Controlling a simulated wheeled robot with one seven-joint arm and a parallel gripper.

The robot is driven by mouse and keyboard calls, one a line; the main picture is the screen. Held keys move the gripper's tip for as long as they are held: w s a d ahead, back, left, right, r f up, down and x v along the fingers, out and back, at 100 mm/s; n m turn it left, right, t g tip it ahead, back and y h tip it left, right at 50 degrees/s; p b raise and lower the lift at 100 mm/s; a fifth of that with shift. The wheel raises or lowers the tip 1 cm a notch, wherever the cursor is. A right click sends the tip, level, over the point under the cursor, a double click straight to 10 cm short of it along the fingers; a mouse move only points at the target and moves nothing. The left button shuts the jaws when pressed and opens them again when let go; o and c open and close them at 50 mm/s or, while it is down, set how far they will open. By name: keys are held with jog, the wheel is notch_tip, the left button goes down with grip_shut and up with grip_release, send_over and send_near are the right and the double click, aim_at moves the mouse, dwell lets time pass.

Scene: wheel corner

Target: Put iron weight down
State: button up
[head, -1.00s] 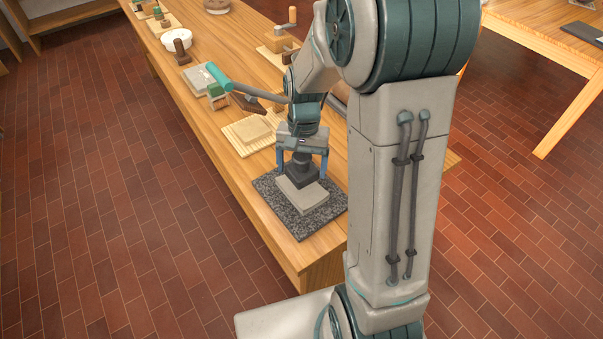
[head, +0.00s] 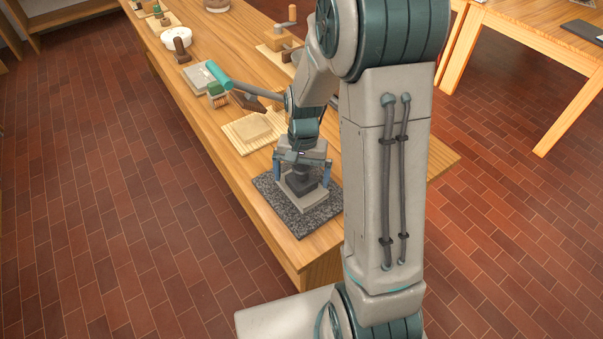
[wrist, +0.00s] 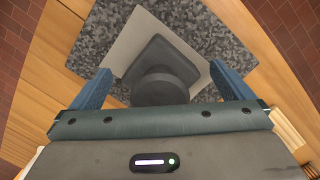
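The iron weight (head: 300,185) is dark, with a square base and a round knob on top. It sits on a pale grey slab (head: 308,206), which lies on a speckled granite mat (head: 318,223) at the table's near end. My gripper (head: 302,175) points down over the weight, one finger on each side. In the wrist view the weight (wrist: 163,62) and its knob lie between the wide-spread fingers of my gripper (wrist: 163,88), with a visible gap on both sides. The slab (wrist: 122,48) and mat (wrist: 200,22) show beneath.
Behind the mat are a ribbed wooden board (head: 256,127) with a pale block, a teal-headed tool (head: 218,75), a brush (head: 217,95) and a white bowl (head: 176,37). My arm hides part of the table on the right. Another table (head: 540,35) stands back right.

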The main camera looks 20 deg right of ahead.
jog(key=shift+r, duration=0.1)
jog(key=r, duration=0.3)
jog(key=w+r, duration=0.1)
jog(key=r, duration=0.7)
jog(key=shift+w+d, duration=0.25)
jog(key=shift+d, duration=0.1)
jog(key=shift+s+r, duration=0.1)
jog(key=shift+r, duration=0.5)
jog(key=s+r+n+t, duration=0.2)
jog(key=s, duration=0.5)
jog(key=s+r+n+t, duration=0.2)
jog(key=s+n, duration=0.1)
jog(key=s, duration=0.5)
jog(key=shift+s+a+r+t+h, duration=0.25)
jog(key=shift+s+a+t+h, duration=0.05)
jog(key=shift+a+h, duration=0.1)
